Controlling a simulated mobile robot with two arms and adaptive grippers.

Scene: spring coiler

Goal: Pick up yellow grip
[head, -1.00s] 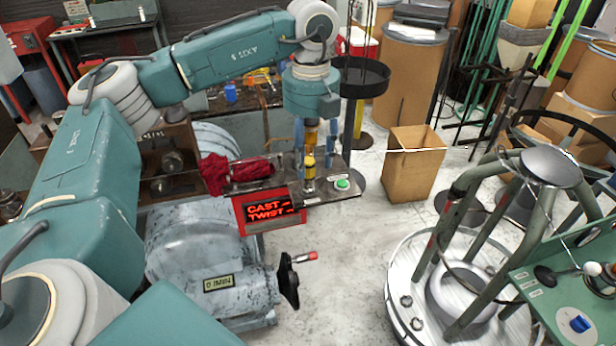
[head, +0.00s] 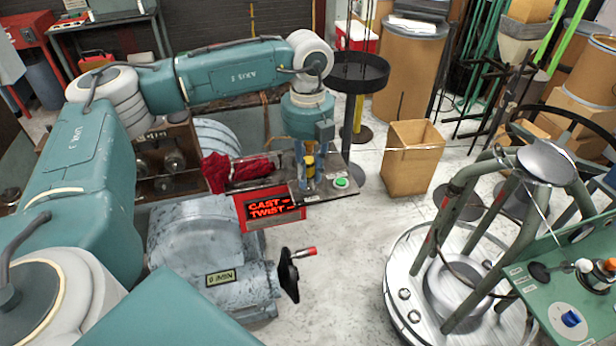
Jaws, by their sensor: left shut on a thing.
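The yellow grip (head: 309,162) stands upright at the right end of the small metal shelf (head: 325,187), above the red lit display. My left gripper (head: 308,174) points straight down over it, its blue fingers on either side. It is shut on the yellow grip, whose lower part is mostly hidden between the fingers. My right gripper does not show.
A green button (head: 341,182) sits on the shelf just right of the gripper. A red cloth (head: 235,170) lies to the left. A red display (head: 270,207) and a crank handle (head: 305,252) are below. An open cardboard box (head: 412,158) stands on the floor to the right.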

